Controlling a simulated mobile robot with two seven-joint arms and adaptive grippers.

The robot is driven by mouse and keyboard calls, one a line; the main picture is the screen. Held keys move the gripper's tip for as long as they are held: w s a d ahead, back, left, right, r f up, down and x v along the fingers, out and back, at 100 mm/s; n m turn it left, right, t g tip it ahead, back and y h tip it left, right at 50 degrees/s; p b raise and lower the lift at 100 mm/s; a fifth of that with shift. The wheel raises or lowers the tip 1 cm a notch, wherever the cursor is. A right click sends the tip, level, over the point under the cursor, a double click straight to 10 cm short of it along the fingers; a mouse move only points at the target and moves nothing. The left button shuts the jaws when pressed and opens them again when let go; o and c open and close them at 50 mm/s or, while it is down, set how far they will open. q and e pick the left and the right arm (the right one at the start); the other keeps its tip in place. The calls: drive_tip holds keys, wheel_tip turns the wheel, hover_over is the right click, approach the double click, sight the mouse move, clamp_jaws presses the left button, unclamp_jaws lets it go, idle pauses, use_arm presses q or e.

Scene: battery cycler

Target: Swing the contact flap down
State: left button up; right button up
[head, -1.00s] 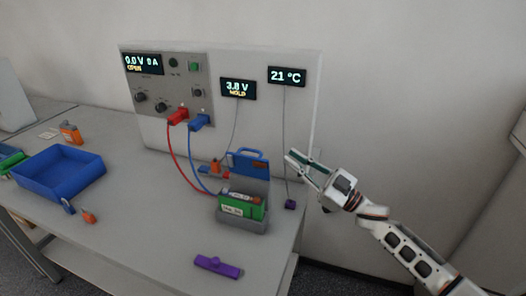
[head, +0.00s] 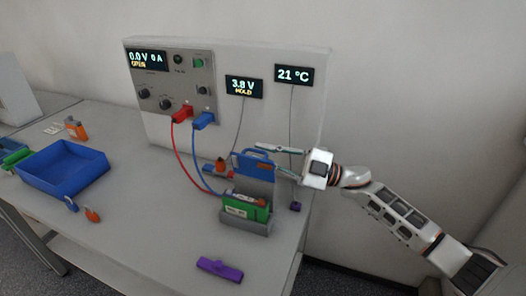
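The blue contact flap (head: 252,164) stands upright at the back of the grey battery cradle (head: 247,222), with a handle loop at its top. A green battery (head: 259,210) with a white label lies in the cradle in front of the flap. My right gripper (head: 268,159) comes in from the right with its fingers apart, beside the flap's upper right edge. One finger reaches left near the handle; I cannot tell whether it touches. My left gripper is not in view.
The cycler panel (head: 222,70) stands behind, with red (head: 182,114) and blue (head: 204,120) plugs and their cables running to the cradle area. A purple piece (head: 220,269) lies in front. A blue tray (head: 60,172) is at left. The table between is largely clear.

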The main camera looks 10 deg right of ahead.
drive_tip(key=shift+a, duration=0.1)
clamp_jaws()
